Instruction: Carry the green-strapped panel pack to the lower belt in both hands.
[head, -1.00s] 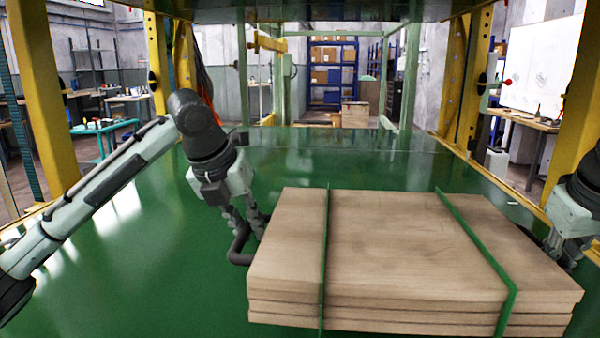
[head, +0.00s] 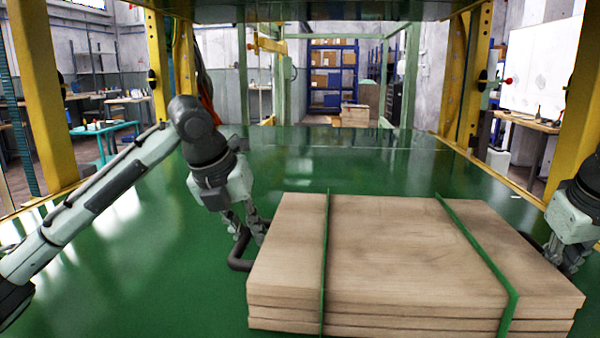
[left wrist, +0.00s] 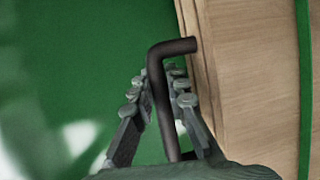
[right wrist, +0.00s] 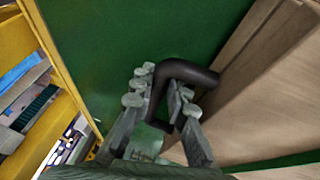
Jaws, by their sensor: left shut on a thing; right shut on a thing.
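The panel pack (head: 400,245) is a stack of several light wood boards with two green straps (head: 326,240) around it. It is over the green belt surface (head: 130,265), at the front right of the head view; I cannot tell whether it touches the surface. My left gripper (head: 245,232) is shut on the dark handle (left wrist: 160,85) on the pack's left side. My right gripper (right wrist: 160,100) is shut on the dark handle (right wrist: 185,72) on the pack's right side. In the head view the right gripper is partly cut off at the right edge.
Yellow posts (head: 50,100) stand at both sides of the green surface, with a yellow edge rail along the right. The green surface is clear behind and left of the pack. Shelves with boxes (head: 332,70) and workbenches stand farther back.

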